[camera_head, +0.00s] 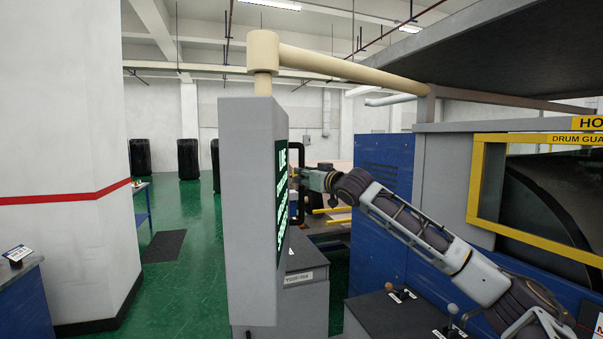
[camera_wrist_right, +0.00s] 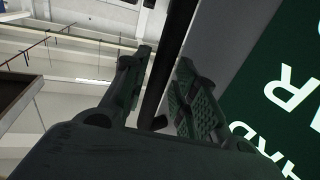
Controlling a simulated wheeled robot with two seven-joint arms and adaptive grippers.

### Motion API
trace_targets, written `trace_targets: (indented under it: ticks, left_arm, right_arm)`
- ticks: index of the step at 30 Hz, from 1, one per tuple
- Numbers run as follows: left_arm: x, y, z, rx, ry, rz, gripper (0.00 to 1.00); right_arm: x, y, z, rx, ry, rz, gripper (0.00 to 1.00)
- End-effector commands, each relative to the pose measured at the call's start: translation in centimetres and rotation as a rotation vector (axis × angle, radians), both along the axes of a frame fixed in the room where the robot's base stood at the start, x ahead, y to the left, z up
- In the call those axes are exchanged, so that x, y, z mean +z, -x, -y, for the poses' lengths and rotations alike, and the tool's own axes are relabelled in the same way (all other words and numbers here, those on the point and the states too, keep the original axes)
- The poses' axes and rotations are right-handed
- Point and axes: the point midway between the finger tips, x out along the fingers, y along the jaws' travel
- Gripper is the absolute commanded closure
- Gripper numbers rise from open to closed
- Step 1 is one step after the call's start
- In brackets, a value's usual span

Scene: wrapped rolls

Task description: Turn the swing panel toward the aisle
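The swing panel (camera_head: 250,210) is a tall grey box with a dark screen of green-white text, hanging upright from a cream overhead arm (camera_head: 345,66). Its screen faces right, seen very obliquely. A black handle (camera_head: 297,152) stands along the panel's right side. My right gripper (camera_head: 299,178) is at this handle, reaching in from the right. In the right wrist view, the two fingers of the gripper (camera_wrist_right: 163,72) stand apart with the black handle bar (camera_wrist_right: 178,35) between them. The panel's screen (camera_wrist_right: 275,90) is close on the right there. My left gripper is out of view.
A blue machine (camera_head: 384,185) with a yellow-framed drum guard (camera_head: 475,180) stands at right. A grey cabinet (camera_head: 306,300) is below the panel. A white column (camera_head: 65,120) stands left. Green aisle floor (camera_head: 190,285) lies open between column and panel.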

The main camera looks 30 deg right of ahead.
Motion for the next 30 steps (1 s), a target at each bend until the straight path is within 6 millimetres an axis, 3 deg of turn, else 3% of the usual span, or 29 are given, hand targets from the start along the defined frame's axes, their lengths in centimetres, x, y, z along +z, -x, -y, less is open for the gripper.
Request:
trace_targets:
  ticks: [9, 20, 27, 30]
  left_arm:
    - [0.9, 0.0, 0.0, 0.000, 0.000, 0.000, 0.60]
    - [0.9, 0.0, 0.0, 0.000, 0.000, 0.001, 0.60]
    - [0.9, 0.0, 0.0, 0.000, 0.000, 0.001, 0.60]
    - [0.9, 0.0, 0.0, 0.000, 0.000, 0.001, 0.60]
  right_arm:
    - [0.1, -2.0, 0.0, -0.001, 0.001, 0.000, 0.72]
    - [0.0, -2.2, 0.0, 0.000, 0.001, -0.001, 0.72]
    - [0.0, -2.2, 0.0, 0.000, 0.001, -0.001, 1.00]
    - [0.0, -2.2, 0.0, 0.000, 0.001, -0.001, 1.00]
